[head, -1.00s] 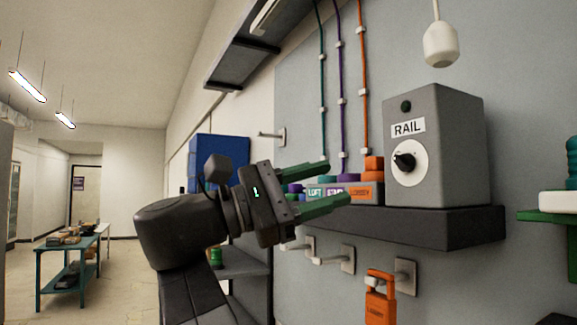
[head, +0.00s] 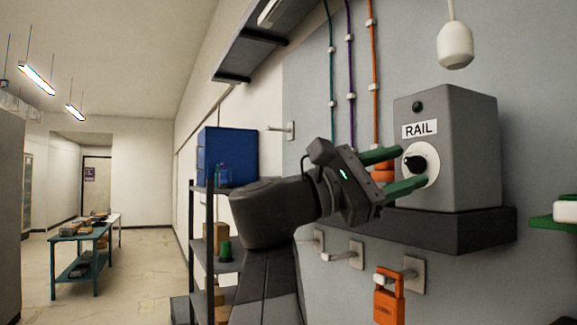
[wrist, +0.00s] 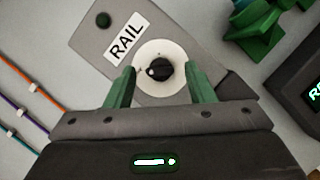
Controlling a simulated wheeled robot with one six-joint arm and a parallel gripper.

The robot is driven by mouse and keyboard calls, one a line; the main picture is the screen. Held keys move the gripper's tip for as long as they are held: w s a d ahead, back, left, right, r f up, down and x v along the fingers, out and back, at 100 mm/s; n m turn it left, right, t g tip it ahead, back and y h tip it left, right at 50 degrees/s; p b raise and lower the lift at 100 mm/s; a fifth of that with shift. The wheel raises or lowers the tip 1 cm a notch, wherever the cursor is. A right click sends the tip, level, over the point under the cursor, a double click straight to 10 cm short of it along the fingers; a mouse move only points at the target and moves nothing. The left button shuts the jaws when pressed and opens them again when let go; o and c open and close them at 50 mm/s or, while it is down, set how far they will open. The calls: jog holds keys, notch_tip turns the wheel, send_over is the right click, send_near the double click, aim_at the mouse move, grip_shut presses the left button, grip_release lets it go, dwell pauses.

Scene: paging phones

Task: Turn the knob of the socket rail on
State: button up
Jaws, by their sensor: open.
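The socket rail's grey box (head: 460,150) stands on a dark shelf and bears a RAIL label (head: 419,129). Its black knob (head: 413,162) sits on a white round dial (head: 430,157). A small dark round lamp (head: 417,107) is above the label. My gripper (head: 400,170) is open, with its green fingers pointing at the dial. In the wrist view, the knob (wrist: 159,69) lies between and just beyond the two fingertips (wrist: 160,75). Whether the fingers touch the dial I cannot tell.
The dark shelf (head: 470,230) runs under the box. An orange padlock (head: 388,305) hangs from a hook below it. A white pendant (head: 455,45) hangs above. Cables (head: 350,90) run down the wall at left. A shelving rack with a blue box (head: 228,157) stands further left.

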jog(key=shift+d, duration=0.15)
jog(key=c, duration=1)
